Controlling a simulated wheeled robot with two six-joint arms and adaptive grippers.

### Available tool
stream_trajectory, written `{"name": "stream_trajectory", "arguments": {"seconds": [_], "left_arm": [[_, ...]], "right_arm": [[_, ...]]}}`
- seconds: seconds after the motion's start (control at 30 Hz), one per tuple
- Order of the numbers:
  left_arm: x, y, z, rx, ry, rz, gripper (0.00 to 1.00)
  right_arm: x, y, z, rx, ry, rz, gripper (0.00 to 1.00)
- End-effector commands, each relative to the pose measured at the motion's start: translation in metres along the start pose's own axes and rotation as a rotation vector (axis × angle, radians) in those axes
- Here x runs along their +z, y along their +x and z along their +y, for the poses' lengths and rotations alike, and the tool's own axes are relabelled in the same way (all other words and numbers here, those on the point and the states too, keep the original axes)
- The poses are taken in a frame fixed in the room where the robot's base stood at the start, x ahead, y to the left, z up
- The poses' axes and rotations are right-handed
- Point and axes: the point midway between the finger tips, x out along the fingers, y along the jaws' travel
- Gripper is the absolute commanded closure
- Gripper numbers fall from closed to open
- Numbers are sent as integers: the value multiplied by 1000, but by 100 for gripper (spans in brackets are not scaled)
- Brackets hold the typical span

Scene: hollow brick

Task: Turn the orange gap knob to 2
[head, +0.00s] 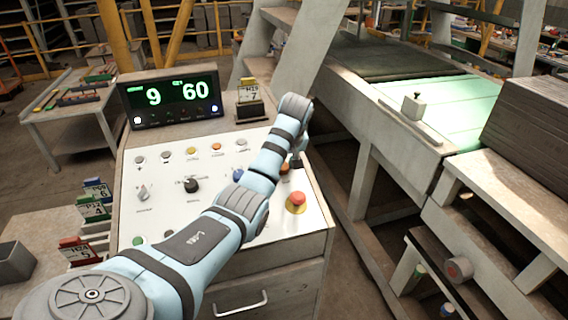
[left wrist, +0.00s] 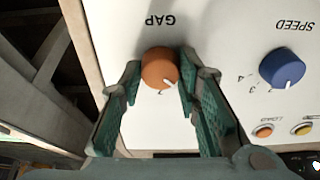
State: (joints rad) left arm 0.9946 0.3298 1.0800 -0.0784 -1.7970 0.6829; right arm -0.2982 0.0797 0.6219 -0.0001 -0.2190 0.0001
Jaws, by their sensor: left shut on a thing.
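The orange gap knob (left wrist: 160,68) sits on the white panel, under the upside-down word GAP in the left wrist view. Its white pointer mark points down and slightly right in that view, towards a small digit at its edge that I cannot read surely. My left gripper (left wrist: 160,78) has its green-padded fingers on both sides of the knob and is shut on it. In the head view my left gripper (head: 295,162) is at the panel's right side, and a bit of orange shows beside it. My right gripper is not in view.
The blue speed knob (left wrist: 282,69) is beside the gap knob. A red button on a yellow base (head: 297,200) is just below my gripper in the head view. A display (head: 172,97) reads 9 and 60. A conveyor (head: 425,105) stands to the right.

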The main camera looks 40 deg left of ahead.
Motion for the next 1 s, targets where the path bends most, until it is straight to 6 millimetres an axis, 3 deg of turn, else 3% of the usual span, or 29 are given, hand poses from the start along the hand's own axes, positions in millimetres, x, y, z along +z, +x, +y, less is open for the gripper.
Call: {"name": "stream_trajectory", "arguments": {"seconds": [0.47, 1.0], "left_arm": [[0, 0, 0, 12, 100, 0, 98], [0, 0, 0, 62, 544, 0, 98]], "right_arm": [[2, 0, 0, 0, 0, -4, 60], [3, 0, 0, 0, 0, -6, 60]]}}
